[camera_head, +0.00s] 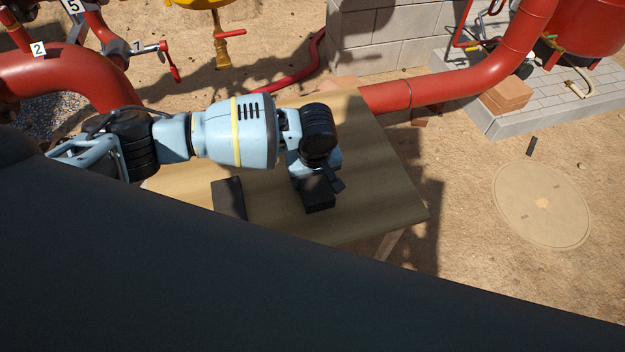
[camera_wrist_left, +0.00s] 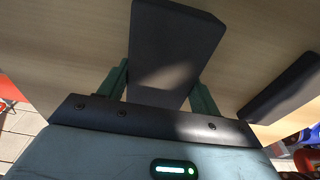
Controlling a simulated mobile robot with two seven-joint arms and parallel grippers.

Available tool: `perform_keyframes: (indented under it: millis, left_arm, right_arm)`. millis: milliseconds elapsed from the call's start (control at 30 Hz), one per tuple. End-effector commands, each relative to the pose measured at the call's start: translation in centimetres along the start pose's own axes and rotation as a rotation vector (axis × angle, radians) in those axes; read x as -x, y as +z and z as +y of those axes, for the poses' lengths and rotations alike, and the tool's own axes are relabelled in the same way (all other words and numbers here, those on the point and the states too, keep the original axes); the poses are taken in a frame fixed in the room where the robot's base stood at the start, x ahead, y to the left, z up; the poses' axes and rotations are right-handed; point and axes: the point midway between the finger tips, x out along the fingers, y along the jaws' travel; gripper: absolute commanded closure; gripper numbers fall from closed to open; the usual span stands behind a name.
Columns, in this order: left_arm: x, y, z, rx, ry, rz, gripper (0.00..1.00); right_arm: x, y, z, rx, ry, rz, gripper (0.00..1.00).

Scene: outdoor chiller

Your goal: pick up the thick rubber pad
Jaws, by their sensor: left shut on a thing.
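The thick rubber pad (camera_head: 319,204) is a black, oblong block near the right part of the wooden table. My left gripper (camera_head: 317,182) reaches down from above and is shut on it. In the left wrist view the pad (camera_wrist_left: 174,45) sits between the two teal fingers (camera_wrist_left: 160,88) and extends out beyond them. I cannot tell whether the pad rests on the table or is slightly lifted. My arm and wrist hide part of it in the head view. My right gripper is not in view.
A second dark pad (camera_head: 229,199) lies on the wooden table (camera_head: 385,205), left of the held one. It also shows at the right of the left wrist view (camera_wrist_left: 285,92). Red pipes (camera_head: 450,88) and a block wall (camera_head: 375,40) stand behind the table. Sandy ground lies to the right.

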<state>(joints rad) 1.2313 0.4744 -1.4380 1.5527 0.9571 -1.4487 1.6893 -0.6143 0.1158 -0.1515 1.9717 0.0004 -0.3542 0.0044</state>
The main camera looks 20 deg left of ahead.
Motion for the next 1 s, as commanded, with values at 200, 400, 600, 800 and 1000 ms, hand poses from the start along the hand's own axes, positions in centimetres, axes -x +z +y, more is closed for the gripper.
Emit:
perform_keyframes:
  millis: [200, 400, 600, 800, 1000]
  left_arm:
    - [0.1, 0.0, 0.1, 0.0, 0.002, 0.0, 0.73]
    - [0.2, 0.0, 0.1, 0.0, 0.002, -0.001, 0.73]
    - [2.0, -0.3, 0.1, 0.001, 0.005, 0.001, 0.73]
    - [3.9, -0.4, -1.8, 0.002, 0.001, 0.002, 0.73]
    - [4.5, 0.0, -6.6, 0.003, 0.002, 0.003, 0.73]
  right_arm:
    - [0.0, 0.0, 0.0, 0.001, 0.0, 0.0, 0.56]
    - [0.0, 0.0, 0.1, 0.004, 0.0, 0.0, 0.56]
    - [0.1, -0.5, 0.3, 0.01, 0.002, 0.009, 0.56]
    - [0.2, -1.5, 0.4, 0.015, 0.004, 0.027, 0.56]
    - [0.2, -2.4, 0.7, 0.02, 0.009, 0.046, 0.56]
